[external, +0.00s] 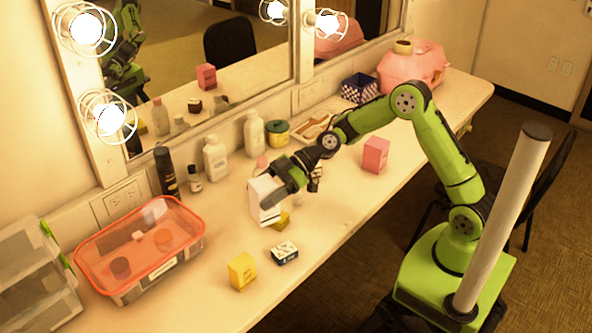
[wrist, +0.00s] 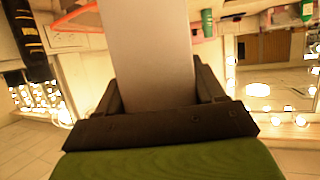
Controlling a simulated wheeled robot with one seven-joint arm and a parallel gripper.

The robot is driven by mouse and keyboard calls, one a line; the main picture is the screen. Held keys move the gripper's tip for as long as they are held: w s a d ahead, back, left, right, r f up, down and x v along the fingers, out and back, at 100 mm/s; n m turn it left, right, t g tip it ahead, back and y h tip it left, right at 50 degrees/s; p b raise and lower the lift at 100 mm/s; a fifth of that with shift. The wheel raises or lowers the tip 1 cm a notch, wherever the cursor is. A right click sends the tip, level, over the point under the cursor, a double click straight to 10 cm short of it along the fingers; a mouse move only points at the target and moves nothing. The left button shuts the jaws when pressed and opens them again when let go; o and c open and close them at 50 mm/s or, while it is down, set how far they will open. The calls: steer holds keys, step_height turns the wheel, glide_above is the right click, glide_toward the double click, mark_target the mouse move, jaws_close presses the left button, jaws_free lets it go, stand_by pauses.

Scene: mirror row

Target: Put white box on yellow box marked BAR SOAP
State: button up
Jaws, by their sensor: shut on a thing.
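My gripper (external: 272,193) is shut on the white box (external: 265,212), which is held upright over the counter. In the wrist view the white box (wrist: 150,50) stands between the two fingers (wrist: 155,98). A small, low yellow box (external: 281,220) lies on the counter just beside the white box's lower right edge, partly hidden by it. A taller yellow box (external: 242,271) stands nearer the front edge. I cannot read BAR SOAP on either one. I cannot tell whether the white box touches the low yellow box.
A dark and white small box (external: 285,253) lies near the taller yellow box. A lidded orange-rimmed bin (external: 140,248) is at left. White bottles (external: 215,158) and a green-lidded jar (external: 277,132) stand along the mirror.

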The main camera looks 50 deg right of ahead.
steer(key=s+a+r+m+t+p, duration=0.1)
steer(key=s+a+r, duration=0.15)
steer(key=a, duration=0.35)
steer(key=s+a+r+p, duration=0.1)
steer(key=a+r, duration=0.2)
steer(key=a, duration=0.3)
steer(key=f, duration=0.3)
steer(key=f+b, duration=0.1)
steer(key=f, duration=0.2)
steer(key=f+b, duration=0.1)
steer(key=f, duration=0.3)
steer(key=shift+w+a+f, duration=0.1)
steer(key=shift+w+a, duration=0.1)
steer(key=shift+w, duration=0.1)
steer(key=shift+f+b, duration=0.15)
steer(key=shift+b, duration=0.2)
steer(key=o, duration=1.1)
steer(key=shift+c, duration=0.2)
steer(key=shift+r, duration=0.2)
steer(key=v, duration=1.2)
